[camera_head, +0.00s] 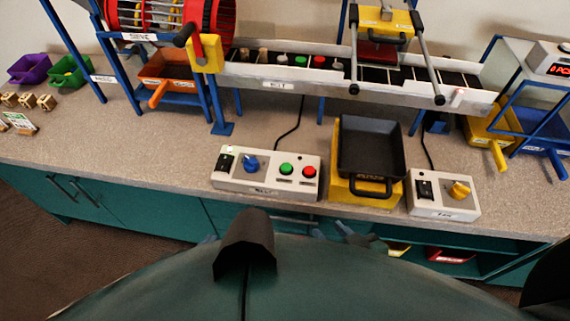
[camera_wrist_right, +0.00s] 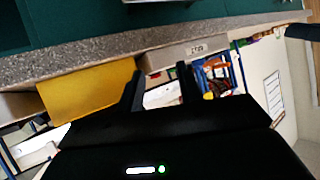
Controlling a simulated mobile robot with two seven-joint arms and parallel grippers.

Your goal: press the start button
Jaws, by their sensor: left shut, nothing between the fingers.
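The white control box (camera_head: 262,182) stands near the front edge of the counter in the head view. It carries a green button (camera_head: 286,169), a red button (camera_head: 309,171), a blue knob (camera_head: 252,164) and a black switch (camera_head: 225,162). The button lettering is too small to read. My left gripper (camera_head: 208,239) barely shows over my body, below and left of the box, shut and apart from it. My right gripper (camera_head: 350,231) shows below and right of the box, partly hidden. In the right wrist view its fingers (camera_wrist_right: 161,88) are apart with nothing between them.
A black tray (camera_head: 372,135) on a yellow stand (camera_head: 362,194) is right of the control box. A second white box with a yellow knob (camera_head: 459,190) stands further right. A conveyor (camera_head: 285,87) runs behind.

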